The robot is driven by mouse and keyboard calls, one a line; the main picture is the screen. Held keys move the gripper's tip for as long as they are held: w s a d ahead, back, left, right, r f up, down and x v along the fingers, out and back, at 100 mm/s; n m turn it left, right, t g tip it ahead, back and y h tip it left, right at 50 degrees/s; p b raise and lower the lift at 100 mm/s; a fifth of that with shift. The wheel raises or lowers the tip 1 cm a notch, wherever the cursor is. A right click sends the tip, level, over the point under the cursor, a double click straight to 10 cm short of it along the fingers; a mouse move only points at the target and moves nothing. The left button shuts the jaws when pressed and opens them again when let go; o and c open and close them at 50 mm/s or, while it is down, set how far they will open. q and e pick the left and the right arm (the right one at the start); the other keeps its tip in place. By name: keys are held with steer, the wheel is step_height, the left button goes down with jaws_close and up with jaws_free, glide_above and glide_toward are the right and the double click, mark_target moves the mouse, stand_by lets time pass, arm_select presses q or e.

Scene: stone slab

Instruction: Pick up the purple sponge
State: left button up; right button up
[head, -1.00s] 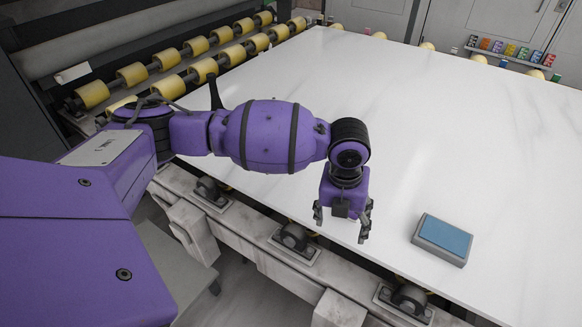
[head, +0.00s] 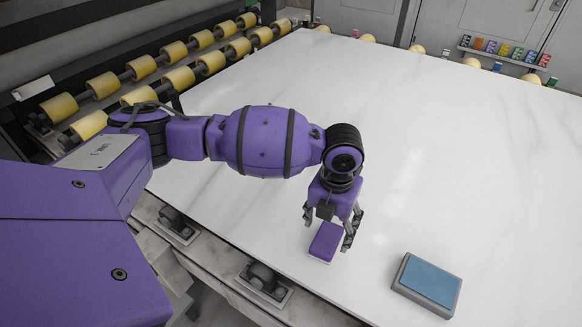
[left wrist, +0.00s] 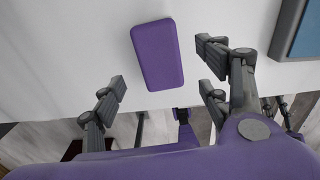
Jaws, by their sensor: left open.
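The purple sponge (head: 326,241) lies flat on the white stone slab (head: 450,180), near its front edge. In the left wrist view the sponge (left wrist: 157,54) is a rounded purple block, in line with the gap between the fingers and beyond their tips. My left gripper (head: 329,233) is open and empty, pointing down over the sponge in the head view. In the left wrist view the left gripper's fingers (left wrist: 163,85) are spread wide, one on each side of the sponge's near end, apart from it. My right gripper is not in view.
A blue-topped grey block (head: 428,284) lies on the slab to the right of the sponge. Yellow rollers (head: 160,63) line the back left. A shelf of small coloured items (head: 503,50) stands at the far right. Most of the slab is clear.

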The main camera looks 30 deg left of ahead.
mark_target(327, 238)
arm_select(q)
steer(key=shift+s+f, duration=0.15)
steer(key=shift+f, duration=0.35)
steer(key=shift+s+f, duration=0.15)
steer(key=shift+f, duration=0.35)
steer(key=f, duration=0.3)
steer(key=shift+w+f, duration=0.35)
steer(key=shift+w, duration=0.05)
steer(key=shift+f, duration=0.15)
steer(key=c, duration=1)
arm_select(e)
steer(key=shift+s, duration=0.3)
